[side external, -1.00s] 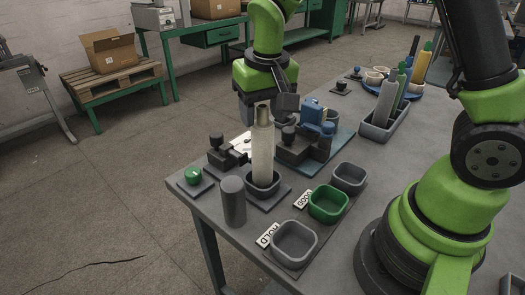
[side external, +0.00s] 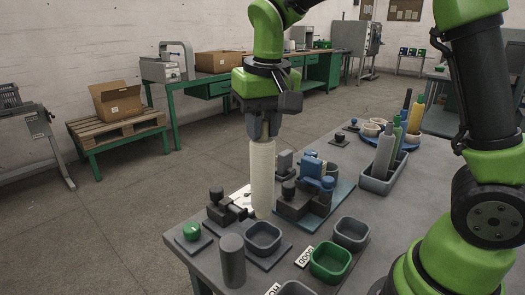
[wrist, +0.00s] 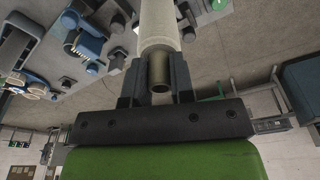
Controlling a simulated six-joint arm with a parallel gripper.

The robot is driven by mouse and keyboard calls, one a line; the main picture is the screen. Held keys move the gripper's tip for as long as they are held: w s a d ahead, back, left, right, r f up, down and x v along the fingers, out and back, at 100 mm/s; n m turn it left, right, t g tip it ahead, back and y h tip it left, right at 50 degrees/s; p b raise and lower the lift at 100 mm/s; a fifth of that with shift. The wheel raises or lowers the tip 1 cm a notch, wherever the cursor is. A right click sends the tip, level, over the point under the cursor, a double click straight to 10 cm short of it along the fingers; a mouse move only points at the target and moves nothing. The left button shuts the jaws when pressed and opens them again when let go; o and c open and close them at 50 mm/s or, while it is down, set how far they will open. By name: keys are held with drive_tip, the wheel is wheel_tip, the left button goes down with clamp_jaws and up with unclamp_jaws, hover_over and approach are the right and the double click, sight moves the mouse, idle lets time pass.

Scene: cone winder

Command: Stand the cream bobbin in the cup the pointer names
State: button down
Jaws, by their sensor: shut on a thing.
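My gripper (side external: 263,128) is shut on the upper end of the cream bobbin (side external: 262,175) and holds it upright. The bobbin's lower end is above the far side of an empty grey cup (side external: 263,249). In the wrist view the bobbin (wrist: 160,22) extends away from my gripper (wrist: 158,82), its brown end between the fingers. A green cup (side external: 330,262) has a label reading GOOD. Another grey cup (side external: 350,233) stands behind it, and a third (side external: 296,289) is cut off at the bottom edge. A white plate (side external: 240,197) is partly hidden; I cannot make out a pointer setting.
A dark grey cylinder (side external: 232,262) and a green button (side external: 192,231) stand at the left. A grey tray (side external: 376,186) of coloured bobbins stands to the right.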

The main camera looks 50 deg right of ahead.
drive_tip(key=shift+r, duration=4)
drive_tip(key=s+a+f, duration=0.8)
drive_tip(key=s+f, duration=0.3)
drive_tip(key=s, duration=0.3)
drive_tip(key=shift+f, duration=0.6)
drive_tip(key=shift+f, duration=1.25)
